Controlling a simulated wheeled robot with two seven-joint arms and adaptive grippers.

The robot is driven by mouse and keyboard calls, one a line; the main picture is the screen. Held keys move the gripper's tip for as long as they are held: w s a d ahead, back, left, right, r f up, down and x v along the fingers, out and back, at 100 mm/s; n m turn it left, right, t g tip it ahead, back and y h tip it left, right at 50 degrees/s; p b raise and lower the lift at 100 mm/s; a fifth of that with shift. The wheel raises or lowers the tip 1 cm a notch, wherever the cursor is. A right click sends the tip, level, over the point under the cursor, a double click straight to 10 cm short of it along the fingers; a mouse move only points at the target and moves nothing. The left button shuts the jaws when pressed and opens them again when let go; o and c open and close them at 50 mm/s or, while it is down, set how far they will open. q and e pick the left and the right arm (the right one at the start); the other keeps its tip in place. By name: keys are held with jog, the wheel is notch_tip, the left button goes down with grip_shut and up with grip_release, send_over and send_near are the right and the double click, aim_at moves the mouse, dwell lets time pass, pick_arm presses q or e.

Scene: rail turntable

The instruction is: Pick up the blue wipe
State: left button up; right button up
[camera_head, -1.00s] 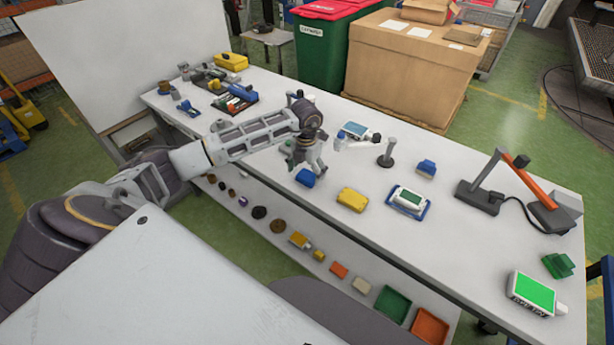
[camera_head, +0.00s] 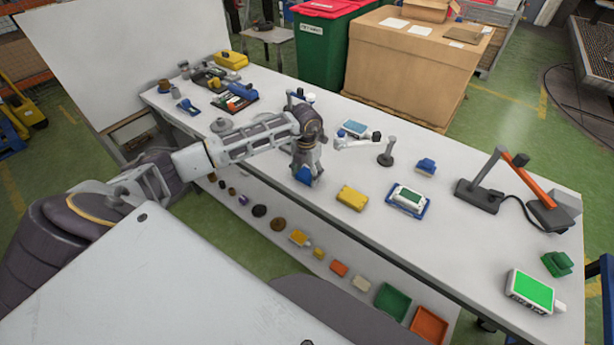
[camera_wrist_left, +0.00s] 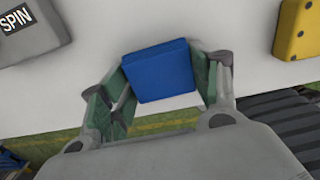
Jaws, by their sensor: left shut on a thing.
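The blue wipe (camera_head: 304,175) is a small blue block at the front edge of the white table. My left gripper (camera_head: 306,180) is above it, pointing down, with its fingers on either side. In the left wrist view the blue wipe (camera_wrist_left: 160,72) lies between the two green-padded fingers of my left gripper (camera_wrist_left: 158,88), which are shut on it. I cannot tell whether the wipe is clear of the tabletop. My right gripper is not in view.
A yellow block (camera_head: 351,199) lies just right of the gripper. A blue tray with a white-green item (camera_head: 408,199) lies further right. A grey post (camera_head: 386,152) stands behind. The table's front edge is close, with a lower shelf (camera_head: 350,270) below.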

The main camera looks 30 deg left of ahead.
aim_at(306, 174)
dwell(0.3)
pick_arm(q)
jog(key=shift+w+r, duration=0.1)
jog(key=shift+r, duration=0.35)
notch_tip(306, 174, up, 9)
jog(key=b, duration=0.1)
jog(key=shift+b, duration=0.3)
jog(key=shift+o, duration=1)
jog(key=shift+c, duration=1.4)
